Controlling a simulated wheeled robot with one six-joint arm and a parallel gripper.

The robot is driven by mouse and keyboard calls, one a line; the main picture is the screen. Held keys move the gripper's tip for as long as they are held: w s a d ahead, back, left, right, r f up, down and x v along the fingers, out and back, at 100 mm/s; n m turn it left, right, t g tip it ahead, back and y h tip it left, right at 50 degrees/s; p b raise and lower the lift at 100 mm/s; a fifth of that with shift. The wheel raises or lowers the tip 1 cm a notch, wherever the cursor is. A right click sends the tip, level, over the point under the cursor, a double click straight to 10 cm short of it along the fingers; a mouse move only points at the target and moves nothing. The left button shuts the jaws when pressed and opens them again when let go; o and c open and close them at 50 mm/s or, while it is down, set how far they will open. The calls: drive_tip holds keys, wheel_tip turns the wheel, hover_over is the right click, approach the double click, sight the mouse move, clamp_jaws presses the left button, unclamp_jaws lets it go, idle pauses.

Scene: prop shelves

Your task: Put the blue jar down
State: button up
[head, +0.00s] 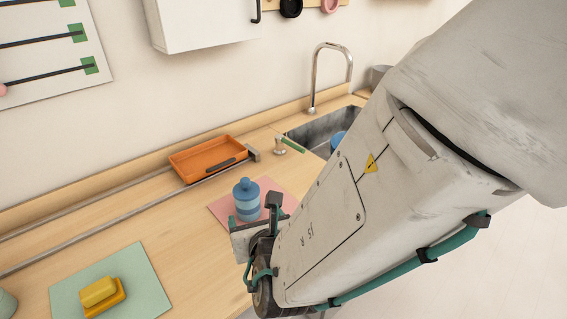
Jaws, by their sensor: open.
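The blue jar (246,198) stands upright on a pink mat (222,212) on the wooden counter. It has a darker blue lid with a knob and a pale band around its body. My gripper (250,222) is open at the near right side of the jar, and part of it overlaps the jar's lower part in the picture. I cannot tell whether the fingers touch the jar.
An orange tray (192,166) sits on rails behind the jar. A green mat (143,270) with a yellow block (98,291) lies at the front left. A sink (318,128) with a tap (314,82) is at the back right. Bare counter lies between the mats.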

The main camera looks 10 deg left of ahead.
drive_tip(key=w+d+r+m+t+h, duration=0.1)
drive_tip(key=w+d+r+m+h, duration=0.3)
drive_tip(key=d, duration=0.3)
drive_tip(key=w+d+r+m+t+h, duration=0.1)
drive_tip(key=w+d+r+m+h, duration=0.15)
drive_tip(key=d+m, duration=0.35)
drive_tip(key=d+r+m+g+h, duration=0.1)
drive_tip(key=d+r+m+h, duration=0.15)
drive_tip(key=d+m, duration=0.4)
drive_tip(key=d+r+m+g+h, duration=0.2)
drive_tip(key=d+m+h, duration=0.15)
drive_tip(key=d, duration=0.65)
drive_tip(key=s+d+r+m+g+h, duration=0.1)
drive_tip(key=s+d+m+g, duration=0.8)
drive_tip(key=d+m, duration=0.4)
drive_tip(key=s+a+r+m+y, duration=0.1)
drive_tip(key=s+a+m+y, duration=0.2)
drive_tip(key=s+m+y, duration=0.4)
drive_tip(key=s+m, duration=0.1)
drive_tip(key=s, duration=0.3)
drive_tip(key=shift+r+m+g, duration=0.3)
